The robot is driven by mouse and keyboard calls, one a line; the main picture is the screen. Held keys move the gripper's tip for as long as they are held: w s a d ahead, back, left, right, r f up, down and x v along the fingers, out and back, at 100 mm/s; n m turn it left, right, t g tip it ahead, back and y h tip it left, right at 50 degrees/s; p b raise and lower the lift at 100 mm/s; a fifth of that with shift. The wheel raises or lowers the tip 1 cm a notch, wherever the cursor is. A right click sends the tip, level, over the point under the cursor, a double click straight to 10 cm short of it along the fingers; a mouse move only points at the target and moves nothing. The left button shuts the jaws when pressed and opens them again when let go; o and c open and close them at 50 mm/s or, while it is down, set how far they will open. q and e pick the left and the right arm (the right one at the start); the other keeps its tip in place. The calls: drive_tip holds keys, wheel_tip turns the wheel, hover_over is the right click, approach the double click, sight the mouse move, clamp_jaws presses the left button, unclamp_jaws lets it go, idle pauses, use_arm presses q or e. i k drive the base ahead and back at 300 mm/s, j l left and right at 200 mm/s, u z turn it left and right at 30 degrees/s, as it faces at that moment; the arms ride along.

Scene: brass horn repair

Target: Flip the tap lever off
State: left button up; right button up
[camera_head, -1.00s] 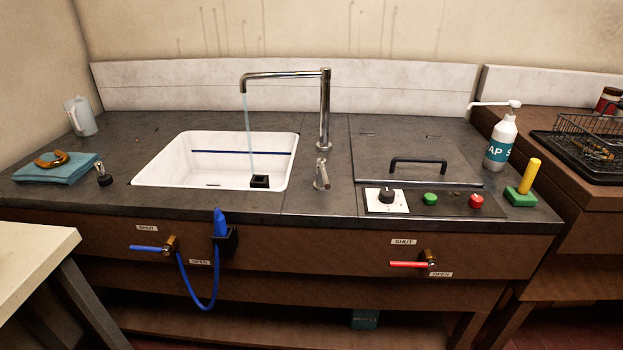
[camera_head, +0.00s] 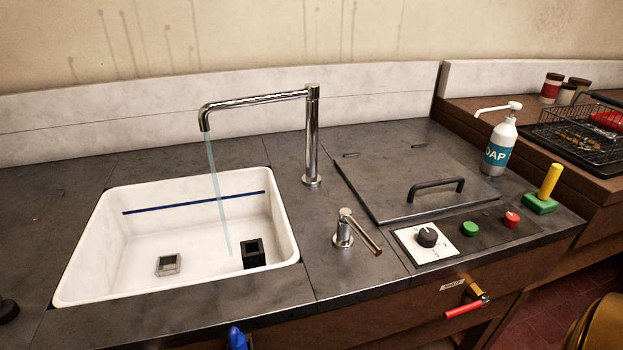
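The chrome tap (camera_head: 312,135) stands behind the worktop's middle, its spout reaching left over the white sink (camera_head: 75,270). A thin stream of water (camera_head: 217,190) runs from the spout into the sink. The tap lever (camera_head: 360,233) is a short chrome handle on a small post, right of the sink and in front of the tap. It points toward the front right, away from the sink. Neither of my grippers shows in the view.
Right of the lever lie a lidded panel with a black handle (camera_head: 436,186), a dial (camera_head: 427,237), a green button (camera_head: 470,229) and a red button (camera_head: 511,219). A soap bottle (camera_head: 499,150) and a yellow-handled green block (camera_head: 541,200) stand further right. A red-handled valve (camera_head: 466,307) juts from the front.

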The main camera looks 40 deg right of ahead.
sight(345, 214)
drive_tip(key=i+z, duration=0.1)
drive_tip(key=z, duration=0.3)
drive_tip(key=j+z, duration=0.15)
drive_tip(key=z, duration=0.2)
drive_tip(key=i+j+z, duration=0.1)
drive_tip(key=z, duration=0.3)
drive_tip(key=j+z, duration=0.1)
drive_tip(key=z, duration=0.3)
drive_tip(key=k+l+z, duration=0.1)
drive_tip(key=l, duration=0.3)
drive_tip(key=k+l+z, duration=0.1)
drive_tip(key=k+l, duration=0.15)
drive_tip(key=l, duration=0.15)
